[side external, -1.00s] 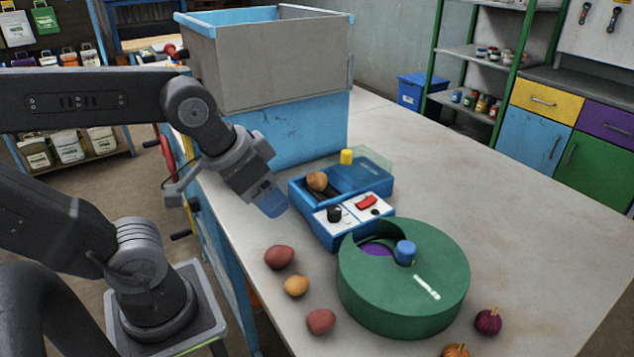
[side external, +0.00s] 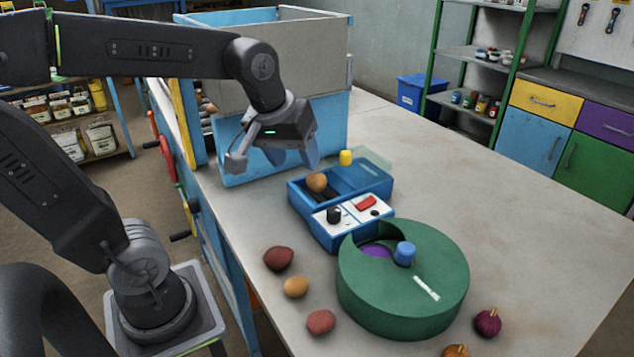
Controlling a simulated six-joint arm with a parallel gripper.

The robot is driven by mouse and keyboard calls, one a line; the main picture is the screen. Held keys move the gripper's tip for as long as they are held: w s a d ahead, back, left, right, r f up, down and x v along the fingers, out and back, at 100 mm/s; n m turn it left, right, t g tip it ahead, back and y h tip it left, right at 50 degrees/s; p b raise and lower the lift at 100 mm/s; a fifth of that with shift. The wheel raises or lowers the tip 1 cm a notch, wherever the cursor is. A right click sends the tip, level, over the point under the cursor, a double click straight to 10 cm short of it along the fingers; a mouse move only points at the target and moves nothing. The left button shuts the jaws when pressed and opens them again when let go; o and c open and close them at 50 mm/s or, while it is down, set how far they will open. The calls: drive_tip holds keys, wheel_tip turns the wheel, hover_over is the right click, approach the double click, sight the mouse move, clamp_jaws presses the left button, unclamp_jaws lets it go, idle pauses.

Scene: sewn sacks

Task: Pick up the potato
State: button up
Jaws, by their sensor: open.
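A brown, rounded potato (side external: 316,182) sits in the open compartment of the blue box (side external: 300,204) near the middle of the table. My gripper (side external: 294,158) is open and empty, with its fingers pointing down. It is above and slightly left of the potato in the side view, apart from it. A smaller tan, potato-like lump (side external: 296,286) lies on the table between two reddish lumps, one behind (side external: 279,258) and one in front (side external: 321,321).
A green round container (side external: 405,300) with a blue knob stands right of the lumps. The blue box has a panel with a red switch (side external: 366,203). A tall grey and blue bin (side external: 270,60) stands behind my gripper. The table's right side is clear.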

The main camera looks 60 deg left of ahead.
drive_tip(key=w+a+n+g, duration=0.1)
drive_tip(key=w+a+n, duration=0.4)
drive_tip(key=w+n, duration=0.1)
drive_tip(key=n+g, duration=0.2)
drive_tip(key=n, duration=0.4)
approach(317, 175)
drive_tip(key=shift+y, duration=0.3)
drive_tip(key=f, duration=0.3)
drive_tip(key=w+f, duration=0.1)
drive_tip(key=f, duration=0.3)
drive_tip(key=a+f, duration=0.1)
drive_tip(key=f, duration=0.3)
drive_tip(key=shift+w, duration=0.15)
drive_tip(key=c, duration=0.6)
